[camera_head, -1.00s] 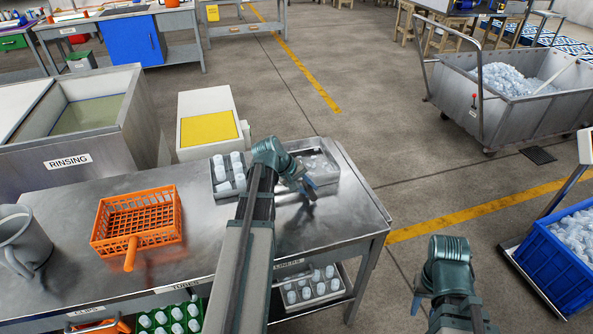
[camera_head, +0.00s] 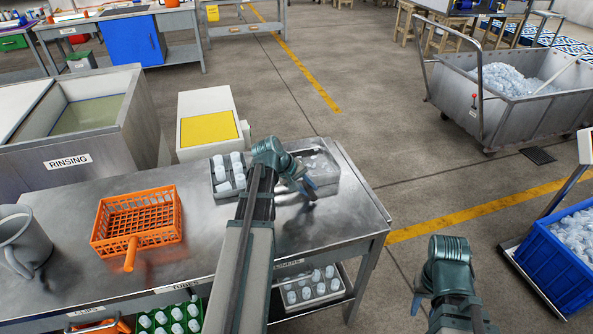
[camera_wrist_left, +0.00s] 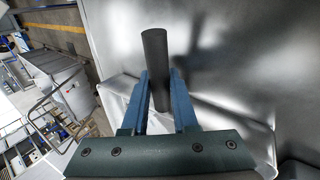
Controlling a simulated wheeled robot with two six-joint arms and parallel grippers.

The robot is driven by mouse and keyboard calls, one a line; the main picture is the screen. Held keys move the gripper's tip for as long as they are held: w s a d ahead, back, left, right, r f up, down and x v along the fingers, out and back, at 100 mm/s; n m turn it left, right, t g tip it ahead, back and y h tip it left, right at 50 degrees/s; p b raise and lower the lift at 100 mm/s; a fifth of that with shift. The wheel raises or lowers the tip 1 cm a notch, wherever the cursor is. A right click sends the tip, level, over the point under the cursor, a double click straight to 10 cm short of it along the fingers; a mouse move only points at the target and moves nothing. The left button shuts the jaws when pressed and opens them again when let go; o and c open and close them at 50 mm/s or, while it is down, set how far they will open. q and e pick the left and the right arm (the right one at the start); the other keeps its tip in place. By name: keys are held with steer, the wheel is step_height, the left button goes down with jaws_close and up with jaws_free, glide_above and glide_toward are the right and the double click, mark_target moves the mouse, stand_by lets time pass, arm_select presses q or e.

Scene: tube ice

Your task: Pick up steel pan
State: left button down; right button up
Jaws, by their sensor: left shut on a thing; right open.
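The steel pan (camera_head: 325,178) is a shallow grey metal pan with clear pieces in it, near the right end of the steel table (camera_head: 345,215). My left gripper (camera_head: 309,196) is at its near left side, and my arm hides part of the pan. In the left wrist view my left gripper (camera_wrist_left: 161,98) is shut on a dark round handle (camera_wrist_left: 156,60), which sticks up past the fingers. Where the handle joins the pan is hidden. My right gripper (camera_head: 417,303) is open and empty, off the table's right side.
An orange basket (camera_head: 135,222) and a grey jug (camera_head: 22,240) are further left. A blue crate (camera_head: 545,265) stands at the right. The tabletop's right front is clear.

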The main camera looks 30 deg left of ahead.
arm_select(q)
steer(key=shift+r, duration=0.15)
stand_by(0.3)
step_height(320, 180, up, 10)
steer(key=p, duration=1)
